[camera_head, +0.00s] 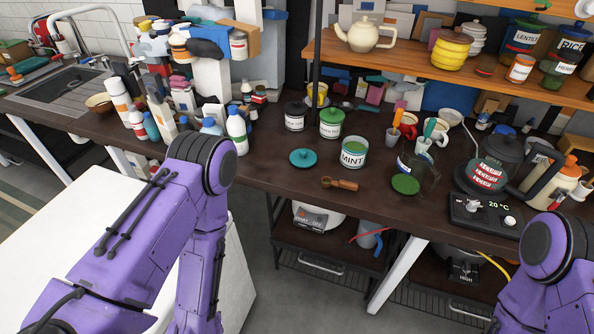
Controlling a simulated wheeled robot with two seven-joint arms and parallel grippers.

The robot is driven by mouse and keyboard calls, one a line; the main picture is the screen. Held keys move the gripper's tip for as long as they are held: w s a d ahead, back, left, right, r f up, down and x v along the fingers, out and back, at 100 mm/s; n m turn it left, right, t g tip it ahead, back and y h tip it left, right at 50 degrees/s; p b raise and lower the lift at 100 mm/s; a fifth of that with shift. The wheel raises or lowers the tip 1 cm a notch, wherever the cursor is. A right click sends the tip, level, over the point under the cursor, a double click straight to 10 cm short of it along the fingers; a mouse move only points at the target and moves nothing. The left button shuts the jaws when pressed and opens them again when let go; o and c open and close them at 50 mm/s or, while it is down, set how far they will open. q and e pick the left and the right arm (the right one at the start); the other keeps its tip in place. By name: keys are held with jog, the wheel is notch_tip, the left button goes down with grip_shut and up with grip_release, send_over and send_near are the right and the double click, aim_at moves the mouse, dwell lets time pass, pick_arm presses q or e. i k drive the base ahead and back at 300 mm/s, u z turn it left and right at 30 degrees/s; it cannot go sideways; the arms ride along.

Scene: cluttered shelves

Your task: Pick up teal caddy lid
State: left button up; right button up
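The teal caddy lid (304,159) is a flat round lid with a small knob on top. It lies on the dark countertop, left of the open glass caddy labelled MINT (354,152). Nothing covers the lid. My purple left arm reaches in from the left, with its elbow in front of the counter and left of the lid. My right arm shows at the lower right corner. Neither gripper is in view.
A wooden scoop (340,184) lies in front of the MINT caddy, near the counter edge. A green lid (405,184) lies to its right. A green-lidded jar (331,123) and a black-lidded jar (295,116) stand behind the teal lid. Bottles (237,130) crowd the left.

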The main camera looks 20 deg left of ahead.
aim_at(299, 158)
jog(key=z, duration=0.9)
jog(key=i, duration=0.65)
jog(key=u, duration=1.85)
